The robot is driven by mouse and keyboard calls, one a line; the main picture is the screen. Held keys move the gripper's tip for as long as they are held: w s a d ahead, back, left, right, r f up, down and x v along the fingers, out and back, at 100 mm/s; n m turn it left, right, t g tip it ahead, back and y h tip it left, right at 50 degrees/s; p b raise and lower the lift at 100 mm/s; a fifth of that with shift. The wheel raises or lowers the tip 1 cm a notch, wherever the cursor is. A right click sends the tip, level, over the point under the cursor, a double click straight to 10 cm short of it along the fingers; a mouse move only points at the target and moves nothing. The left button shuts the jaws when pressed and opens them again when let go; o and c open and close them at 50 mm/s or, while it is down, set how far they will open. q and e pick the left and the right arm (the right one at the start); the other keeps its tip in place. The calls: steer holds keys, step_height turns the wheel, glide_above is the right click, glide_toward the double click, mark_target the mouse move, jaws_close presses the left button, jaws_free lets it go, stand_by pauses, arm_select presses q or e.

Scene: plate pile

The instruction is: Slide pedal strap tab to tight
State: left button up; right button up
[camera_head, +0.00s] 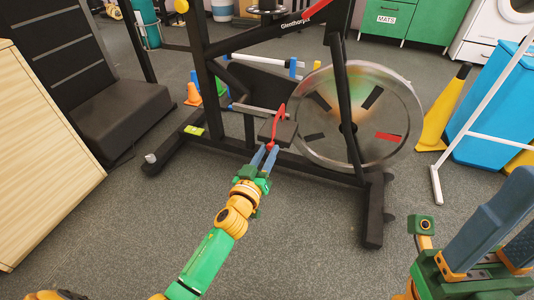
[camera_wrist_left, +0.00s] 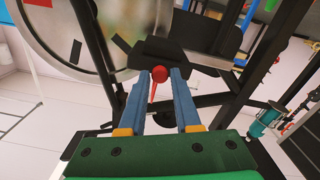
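The red pedal strap (camera_head: 280,117) stands up over the dark pedal (camera_head: 286,131) of the exercise bike. Its red tab (camera_head: 270,147) hangs at the near side of the pedal. In the left wrist view the rounded red tab (camera_wrist_left: 159,73) fills the gap between my blue fingertips, with a thin red tail below it. The dark pedal (camera_wrist_left: 155,54) is just beyond. My left gripper (camera_head: 265,157) reaches the tab from the near side and looks shut on it; the contact is small in view. My right gripper (camera_head: 513,222) is open and empty at the lower right, partly cut off.
The bike's black frame (camera_head: 216,90) and large flywheel (camera_head: 345,115) are close around the pedal. A grey bench (camera_head: 120,115) and wooden box (camera_head: 42,160) stand left. A yellow cone (camera_head: 440,115) and blue bin (camera_head: 495,110) stand right. The near floor is clear.

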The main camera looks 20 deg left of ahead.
arm_select(q)
jaws_close()
stand_by(1.1)
